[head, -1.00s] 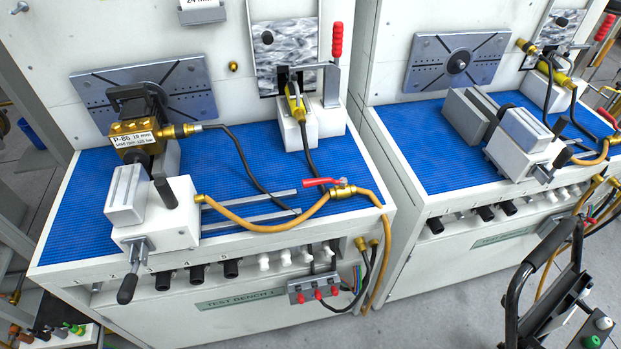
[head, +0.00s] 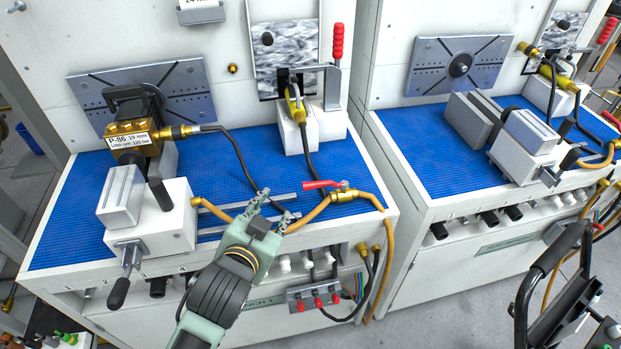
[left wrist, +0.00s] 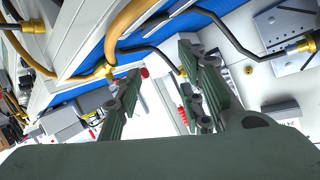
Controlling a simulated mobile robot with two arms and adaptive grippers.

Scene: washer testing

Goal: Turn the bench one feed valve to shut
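The bench one feed valve (head: 344,195) is a brass body in the orange hose at the front right of the left bench. Its red lever (head: 320,184) points left from the body, roughly along the hose line. My left gripper (head: 280,204) is open and empty, with its fingertips left of the lever and apart from it. In the left wrist view my open fingers (left wrist: 158,72) also show nothing between them that they hold. The brass fitting by the orange hose in that view is too small to identify surely. My right gripper is not in view.
The orange hose (head: 371,200) runs along the bench front, partly behind my gripper. A white vise (head: 150,220) stands to the left and a black hose (head: 235,160) crosses the blue mat (head: 215,150). A red-handled clamp (head: 337,50) stands behind. A second bench is to the right.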

